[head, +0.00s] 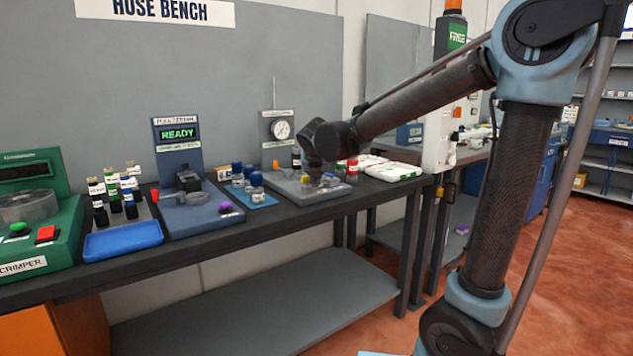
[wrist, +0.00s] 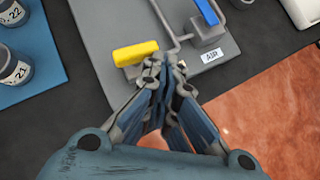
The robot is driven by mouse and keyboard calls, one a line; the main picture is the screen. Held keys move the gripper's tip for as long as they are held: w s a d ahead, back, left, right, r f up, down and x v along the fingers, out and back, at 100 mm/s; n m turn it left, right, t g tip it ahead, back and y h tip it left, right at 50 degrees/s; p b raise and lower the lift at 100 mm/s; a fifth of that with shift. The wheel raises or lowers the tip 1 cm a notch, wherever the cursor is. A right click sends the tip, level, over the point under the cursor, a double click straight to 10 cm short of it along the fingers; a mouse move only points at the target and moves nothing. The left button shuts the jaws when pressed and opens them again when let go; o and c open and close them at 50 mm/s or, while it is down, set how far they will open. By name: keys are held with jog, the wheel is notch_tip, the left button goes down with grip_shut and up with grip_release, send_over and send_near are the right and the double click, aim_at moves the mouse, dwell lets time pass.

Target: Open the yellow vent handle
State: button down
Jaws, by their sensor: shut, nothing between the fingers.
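The yellow vent handle (wrist: 136,53) lies on a grey plate (wrist: 100,30) in the wrist view. It is a short yellow bar, tilted slightly up to the right. My gripper (wrist: 163,65) is shut and empty. Its fingertips are just below and right of the handle's right end in the picture; whether they touch it I cannot tell. In the head view my arm reaches over the grey plate (head: 285,184) on the bench, and the handle shows only as a small yellow spot (head: 306,180) beneath my wrist. My fingertips are too small to make out there.
A blue handle (wrist: 206,11) sits on a grey block marked AIR, joined by a thin pipe. Numbered jars (wrist: 14,70) stand on a blue mat at left. A pressure gauge (head: 281,129) stands behind the plate. White packs (head: 393,172) lie to its right.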

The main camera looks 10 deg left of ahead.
jog(key=shift+w+a+r, duration=0.1)
jog(key=shift+w+a, duration=0.15)
jog(key=shift+a, duration=0.2)
jog(key=shift+a, duration=0.1)
jog(key=shift+s+d, duration=0.2)
jog(key=shift+d, duration=0.1)
jog(key=s+d, duration=0.2)
jog(key=shift+s+d, duration=0.3)
jog(key=shift+d, duration=0.1)
jog(key=s+d+r, duration=0.4)
jog(key=d+r, duration=0.1)
jog(key=r, duration=0.2)
jog(key=shift+s, duration=0.3)
